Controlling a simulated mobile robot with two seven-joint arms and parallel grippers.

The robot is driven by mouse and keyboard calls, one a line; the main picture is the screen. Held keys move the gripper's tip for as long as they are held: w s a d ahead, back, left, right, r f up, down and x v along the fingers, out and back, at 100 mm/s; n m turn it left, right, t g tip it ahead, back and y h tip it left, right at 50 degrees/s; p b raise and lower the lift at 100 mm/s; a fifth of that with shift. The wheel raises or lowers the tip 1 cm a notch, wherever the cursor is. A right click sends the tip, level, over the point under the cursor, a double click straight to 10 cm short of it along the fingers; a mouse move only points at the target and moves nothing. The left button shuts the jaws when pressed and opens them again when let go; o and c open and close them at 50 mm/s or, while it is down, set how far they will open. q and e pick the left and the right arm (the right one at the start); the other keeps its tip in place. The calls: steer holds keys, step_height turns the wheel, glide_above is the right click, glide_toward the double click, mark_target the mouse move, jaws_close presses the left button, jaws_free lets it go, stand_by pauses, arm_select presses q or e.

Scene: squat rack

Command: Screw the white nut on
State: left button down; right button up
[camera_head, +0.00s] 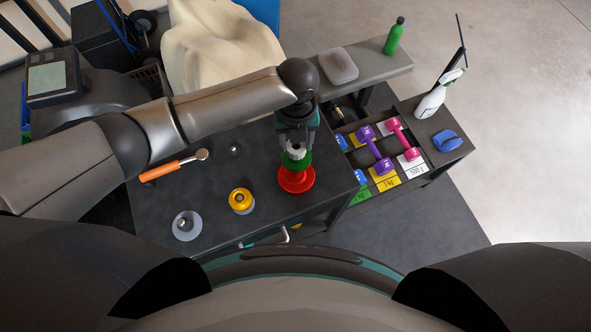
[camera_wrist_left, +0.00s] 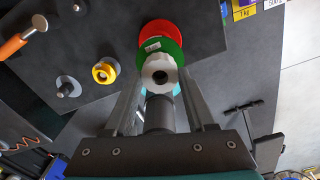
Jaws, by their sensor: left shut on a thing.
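The white nut (camera_head: 296,150) is between the fingers of my left gripper (camera_head: 297,143), which is shut on it. In the left wrist view, the white nut (camera_wrist_left: 160,74) faces the camera with its dark hole showing, between the two fingers (camera_wrist_left: 160,92). Below the nut are a green disc (camera_head: 296,163) and a wider red disc (camera_head: 296,181), stacked on the dark bench. The post at their centre is hidden by the nut, so I cannot tell how far the nut is threaded. My right gripper is not in view.
On the bench (camera_head: 215,170) are a yellow disc (camera_head: 241,201), a pale grey disc with a metal post (camera_head: 187,226), a bare post (camera_head: 234,149) and an orange-handled hammer (camera_head: 160,171). To the right stand dumbbells (camera_head: 375,150) in a rack and a spray bottle (camera_head: 431,102).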

arm_select(q)
steer(key=shift+f, duration=0.15)
jaws_free()
stand_by(0.7)
